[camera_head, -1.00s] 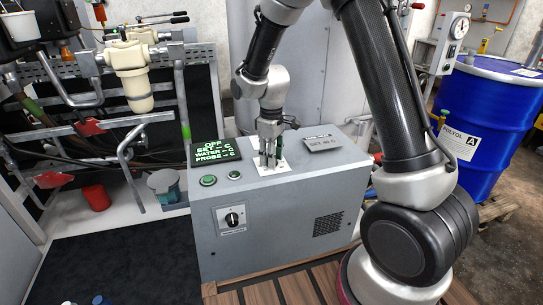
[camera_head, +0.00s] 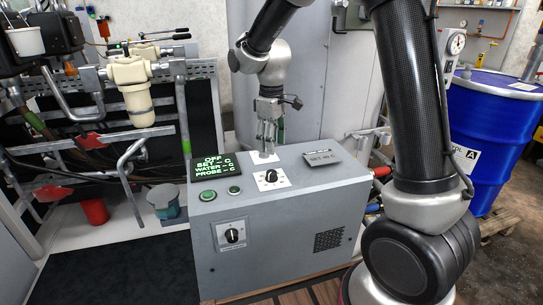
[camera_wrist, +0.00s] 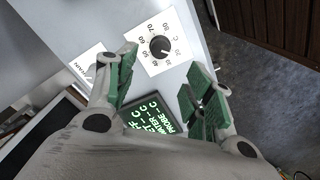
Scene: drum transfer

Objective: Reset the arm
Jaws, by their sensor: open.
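My gripper (camera_head: 268,145) is above the top of a grey control box (camera_head: 290,215), behind a black dial on a white scale plate (camera_head: 271,178). Its jaws are open and empty, with green pads that show in the wrist view (camera_wrist: 160,95). The dial (camera_wrist: 160,46) is in plain sight there, beyond the fingertips and apart from them. The box's display (camera_head: 214,167) reads OFF, with SET, WATER and PROBE lines.
A blue drum (camera_head: 487,135) stands at the right behind my arm. A rack with a cream filter housing (camera_head: 131,85), pipes and a red cup (camera_head: 95,211) is at the left. A small tilted plate (camera_head: 322,158) sits on the box's right side.

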